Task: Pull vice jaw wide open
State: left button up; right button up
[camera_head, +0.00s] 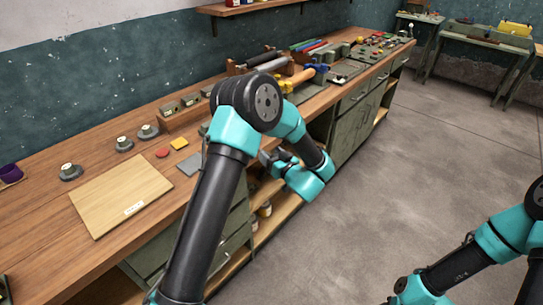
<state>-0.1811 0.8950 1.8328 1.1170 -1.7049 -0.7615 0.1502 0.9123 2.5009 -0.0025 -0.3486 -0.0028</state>
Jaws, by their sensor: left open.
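I cannot make out a vice jaw for certain. A grey metal block-like object (336,51) sits at the back of the long wooden workbench (62,214), too small to tell if it is a vice. My left gripper (270,156) is open and empty, in front of the bench's front edge, with its dark fingers partly hidden by my own arm. My left arm also covers part of the bench middle. Of my right arm only turquoise and black links show at the lower right; its gripper is out of view.
A light wooden board (120,190) lies on the near bench top. Cabinets (352,125) and open shelves are under the bench. The grey floor (400,185) to the right is clear.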

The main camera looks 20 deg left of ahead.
pick_arm(q)
jog(key=v, duration=1.7)
jog(key=shift+d, duration=0.2)
jog(key=a+f+m+h, duration=0.35)
jog(key=f+h, duration=0.25)
jog(key=f, duration=0.2)
jog(key=a+f+m+h, duration=0.2)
jog(key=a+f+h, duration=0.35)
jog(key=f, duration=0.35)
jog(key=s+f+g+h, duration=0.2)
jog(key=s, duration=0.4)
jog(key=s+f+m+g+h, duration=0.1)
jog(key=s+f+g+h, duration=0.2)
jog(key=s, duration=0.3)
jog(key=s+a+f+m+g+h, duration=0.1)
jog(key=s+f+g+h, duration=0.2)
jog(key=s, duration=0.3)
jog(key=shift+s+f, duration=0.2)
jog(key=shift+s, duration=0.05)
jog(key=shift+a+m, duration=0.1)
jog(key=shift+m, duration=0.15)
